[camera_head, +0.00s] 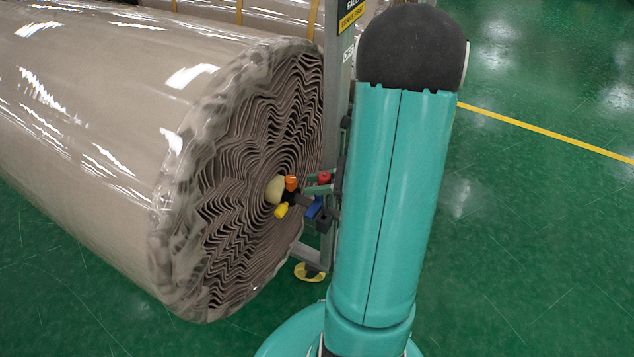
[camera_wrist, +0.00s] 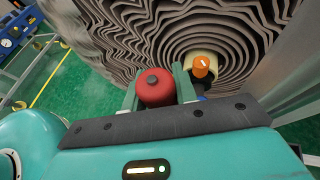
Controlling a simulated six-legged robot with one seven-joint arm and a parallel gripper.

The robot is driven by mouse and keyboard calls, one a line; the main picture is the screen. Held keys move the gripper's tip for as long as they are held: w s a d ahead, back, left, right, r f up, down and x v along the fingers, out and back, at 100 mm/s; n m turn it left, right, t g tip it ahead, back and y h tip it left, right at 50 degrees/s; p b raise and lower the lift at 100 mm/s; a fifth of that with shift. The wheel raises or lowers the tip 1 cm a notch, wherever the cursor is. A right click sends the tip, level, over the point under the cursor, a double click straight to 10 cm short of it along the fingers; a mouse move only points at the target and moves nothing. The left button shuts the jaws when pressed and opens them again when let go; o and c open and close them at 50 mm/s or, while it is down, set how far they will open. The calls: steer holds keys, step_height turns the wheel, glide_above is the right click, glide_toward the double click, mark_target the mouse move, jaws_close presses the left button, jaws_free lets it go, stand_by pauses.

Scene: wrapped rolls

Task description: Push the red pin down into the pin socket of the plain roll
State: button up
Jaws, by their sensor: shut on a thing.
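The red pin (camera_wrist: 155,88) sits between the two green fingers of my gripper (camera_wrist: 158,90) in the wrist view, its round head towards the camera. My gripper is shut on it. In the head view the red head (camera_head: 324,177) shows just left of my arm, to the right of the roll's core. The plain roll (camera_head: 95,130) is large, brown and wrapped in clear film, with its wavy spiral end facing right. Its pale core (camera_head: 274,190) has an orange knob (camera_head: 291,183) in front of it. The pin socket and the pin's lower end cannot be made out.
A yellow knob (camera_head: 281,210) and a blue part (camera_head: 313,207) sit close by. A grey post (camera_head: 338,60) with a yellow sign stands behind my arm. Another roll with yellow straps (camera_head: 240,10) lies behind. The green floor (camera_head: 540,230) at right is clear.

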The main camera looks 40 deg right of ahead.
steer(key=shift+f, duration=2.8)
steer(key=o, duration=1.1)
steer(key=v, duration=1.3)
steer(key=shift+s+d, duration=0.25)
steer(key=shift+d, duration=0.05)
steer(key=shift+r, duration=0.1)
